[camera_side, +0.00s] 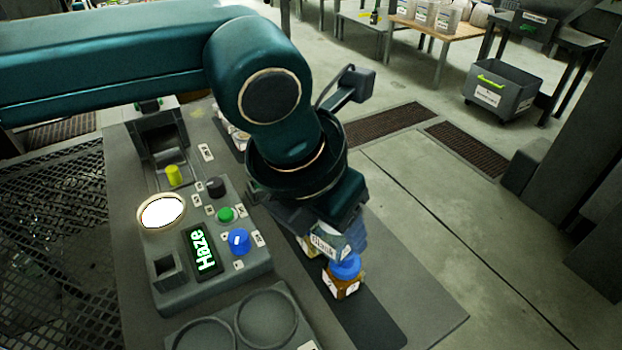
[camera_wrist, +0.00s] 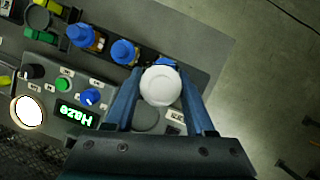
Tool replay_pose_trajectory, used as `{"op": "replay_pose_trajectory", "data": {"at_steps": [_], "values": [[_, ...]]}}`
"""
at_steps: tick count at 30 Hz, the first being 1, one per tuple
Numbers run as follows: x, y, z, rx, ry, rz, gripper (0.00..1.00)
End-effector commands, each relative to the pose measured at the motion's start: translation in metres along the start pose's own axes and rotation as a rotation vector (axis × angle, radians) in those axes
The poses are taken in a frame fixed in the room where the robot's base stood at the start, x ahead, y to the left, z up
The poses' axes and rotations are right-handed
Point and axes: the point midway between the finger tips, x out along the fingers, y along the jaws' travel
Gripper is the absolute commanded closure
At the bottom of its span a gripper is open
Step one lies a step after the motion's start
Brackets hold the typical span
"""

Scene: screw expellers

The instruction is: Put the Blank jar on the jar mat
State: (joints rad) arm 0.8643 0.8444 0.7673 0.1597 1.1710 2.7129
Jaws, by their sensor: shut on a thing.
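My gripper (camera_wrist: 160,76) is shut on a white-lidded jar (camera_wrist: 160,86), one blue finger on each side. In the side view this jar (camera_side: 326,243) shows a pale label that reads like "Blank", partly hidden by my gripper (camera_side: 340,238). It looks upright and held above the bench, though its height is hard to judge. A grey plate with two round recesses (camera_side: 228,318) lies at the bench front; one recess (camera_wrist: 146,119) shows in the wrist view, just below the jar. No mark in these views clearly tells which surface is the jar mat.
A brown jar with a blue lid (camera_side: 345,278) stands on a dark strip (camera_side: 372,322), close to my gripper. Other blue-lidded jars (camera_wrist: 82,37) stand in a row. A control panel (camera_side: 205,240) with knobs and a lit "Haze" display is left of my gripper.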

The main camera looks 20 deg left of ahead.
Motion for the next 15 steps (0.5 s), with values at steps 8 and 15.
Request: {"op": "replay_pose_trajectory", "data": {"at_steps": [8,15], "values": [[0.022,-0.072,-0.022,0.228,0.003,-0.092,1.00],[0.048,-0.083,-0.029,0.293,0.000,-0.121,1.00]]}}
